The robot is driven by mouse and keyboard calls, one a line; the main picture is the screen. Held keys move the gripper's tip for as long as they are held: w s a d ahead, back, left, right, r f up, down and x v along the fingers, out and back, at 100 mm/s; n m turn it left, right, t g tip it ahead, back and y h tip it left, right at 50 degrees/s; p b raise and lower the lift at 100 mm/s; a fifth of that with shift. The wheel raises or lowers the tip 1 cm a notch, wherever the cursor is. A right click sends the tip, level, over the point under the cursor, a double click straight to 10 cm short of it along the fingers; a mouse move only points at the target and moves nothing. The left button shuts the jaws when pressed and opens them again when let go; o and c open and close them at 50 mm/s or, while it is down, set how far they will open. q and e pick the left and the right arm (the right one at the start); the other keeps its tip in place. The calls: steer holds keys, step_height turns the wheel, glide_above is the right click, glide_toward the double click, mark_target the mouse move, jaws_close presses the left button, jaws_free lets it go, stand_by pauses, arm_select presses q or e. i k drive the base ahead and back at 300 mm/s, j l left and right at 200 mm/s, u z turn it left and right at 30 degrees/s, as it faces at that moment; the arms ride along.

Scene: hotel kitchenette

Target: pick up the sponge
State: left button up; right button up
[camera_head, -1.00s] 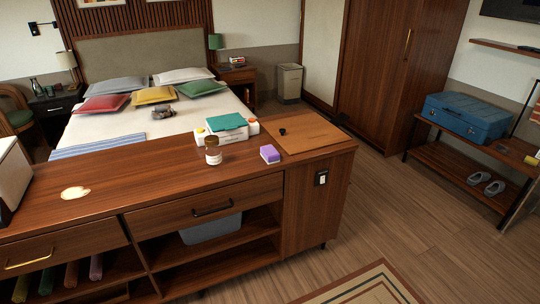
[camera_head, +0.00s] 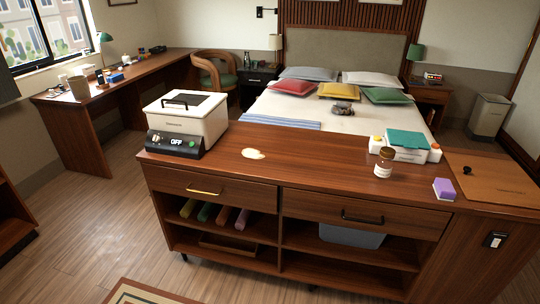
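A small purple block with a paler face, which looks like the sponge (camera_head: 444,188), sits on the right part of the wooden counter (camera_head: 310,160). It lies just left of a wooden board (camera_head: 495,180) and right of a brown-lidded jar (camera_head: 384,163). Nothing touches it from above. Neither of my grippers shows in this view.
A white appliance with a display reading OFF (camera_head: 187,122) stands at the counter's left end. A pale spill (camera_head: 253,153) lies near it. A white box with a green cloth (camera_head: 408,143) stands behind the jar. Open floor (camera_head: 90,215) lies at the left.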

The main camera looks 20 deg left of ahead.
mark_target(444, 190)
steer(key=i+z, duration=0.45)
steer(key=i, duration=0.4)
steer(key=j, duration=0.05)
